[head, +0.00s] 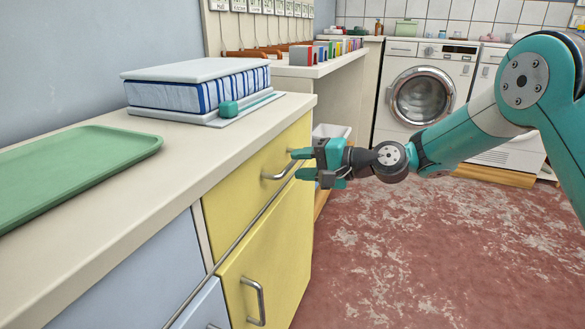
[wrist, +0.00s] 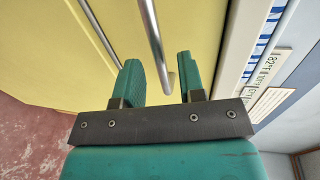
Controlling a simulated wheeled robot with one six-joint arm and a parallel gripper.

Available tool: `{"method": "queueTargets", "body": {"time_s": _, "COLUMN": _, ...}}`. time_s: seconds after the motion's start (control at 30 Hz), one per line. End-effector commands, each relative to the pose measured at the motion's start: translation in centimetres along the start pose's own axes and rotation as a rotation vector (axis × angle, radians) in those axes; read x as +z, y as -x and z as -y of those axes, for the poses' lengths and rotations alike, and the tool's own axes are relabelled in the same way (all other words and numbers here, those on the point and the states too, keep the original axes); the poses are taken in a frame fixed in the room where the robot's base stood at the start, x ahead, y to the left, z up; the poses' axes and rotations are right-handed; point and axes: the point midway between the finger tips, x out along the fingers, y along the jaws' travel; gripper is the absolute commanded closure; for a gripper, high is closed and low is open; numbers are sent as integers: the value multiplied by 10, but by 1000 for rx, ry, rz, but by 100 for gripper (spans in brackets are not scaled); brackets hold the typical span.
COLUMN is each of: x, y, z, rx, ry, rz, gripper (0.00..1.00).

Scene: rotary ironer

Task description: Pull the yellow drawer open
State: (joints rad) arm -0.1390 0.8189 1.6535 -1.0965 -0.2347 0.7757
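The yellow drawer (head: 250,165) is at the top of the cabinet under the counter, and its front looks flush, so it stands shut. Its metal bar handle (head: 279,171) runs along the front; it also shows in the wrist view (wrist: 153,35). My gripper (head: 302,164) is open, with its green fingers pointing at the drawer near the handle's far end. In the wrist view the fingers (wrist: 158,68) stand apart, with the handle's end between them in the picture. I cannot tell how deep the handle sits between them; neither finger clearly touches it.
A yellow door (head: 275,260) with its own handle (head: 254,301) is below the drawer. The counter (head: 190,150) holds a green tray (head: 75,160) and a blue-striped block (head: 200,90). A washing machine (head: 425,90) stands behind. The red floor (head: 420,255) before the drawer is clear.

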Motion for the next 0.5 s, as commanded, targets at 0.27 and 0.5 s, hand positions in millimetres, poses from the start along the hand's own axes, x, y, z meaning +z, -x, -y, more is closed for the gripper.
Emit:
{"method": "queueTargets", "body": {"time_s": 0.27, "x": 0, "y": -26, "z": 0, "rx": 1, "ry": 1, "rz": 0, "gripper": 64}}
{"method": "queueTargets", "body": {"time_s": 0.5, "x": 0, "y": -28, "z": 0, "rx": 1, "ry": 0, "rz": -1, "gripper": 64}}
